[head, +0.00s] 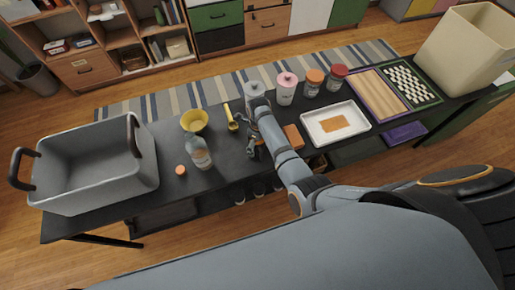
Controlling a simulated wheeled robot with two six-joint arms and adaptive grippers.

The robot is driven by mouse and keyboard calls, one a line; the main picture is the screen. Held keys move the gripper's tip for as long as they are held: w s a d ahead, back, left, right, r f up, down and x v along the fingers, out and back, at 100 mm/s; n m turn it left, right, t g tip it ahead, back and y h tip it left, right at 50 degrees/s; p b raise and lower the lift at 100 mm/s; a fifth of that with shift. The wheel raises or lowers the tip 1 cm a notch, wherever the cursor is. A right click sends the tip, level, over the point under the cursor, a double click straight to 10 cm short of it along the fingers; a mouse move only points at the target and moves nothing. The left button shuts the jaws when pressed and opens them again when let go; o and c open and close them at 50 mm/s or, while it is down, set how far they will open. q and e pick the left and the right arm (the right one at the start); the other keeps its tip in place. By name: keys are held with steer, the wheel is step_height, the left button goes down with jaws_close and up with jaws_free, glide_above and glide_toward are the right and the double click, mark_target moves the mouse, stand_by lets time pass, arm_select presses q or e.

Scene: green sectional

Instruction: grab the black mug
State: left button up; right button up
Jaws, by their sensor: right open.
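I cannot make out a black mug for certain; the dark tabletop (222,165) and my own arm hide part of the area. My right arm reaches in from the right over the middle of the table. My right gripper (252,145) is open, low over the table, right of a clear bottle (201,155) and near a yellow scoop-like item (232,119). No held object shows in it. My left gripper is not in view.
A grey basket (85,205) with dark handles fills the table's left end. A yellow bowl (194,121) stands behind the bottle. Pink (286,91), orange (314,82) and red (337,79) jars line the back. A white tray (314,119) and beige bin (466,50) are right.

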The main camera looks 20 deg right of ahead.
steer(key=shift+r, duration=0.15)
steer(key=c, duration=1.7)
steer(key=shift+o, duration=0.2)
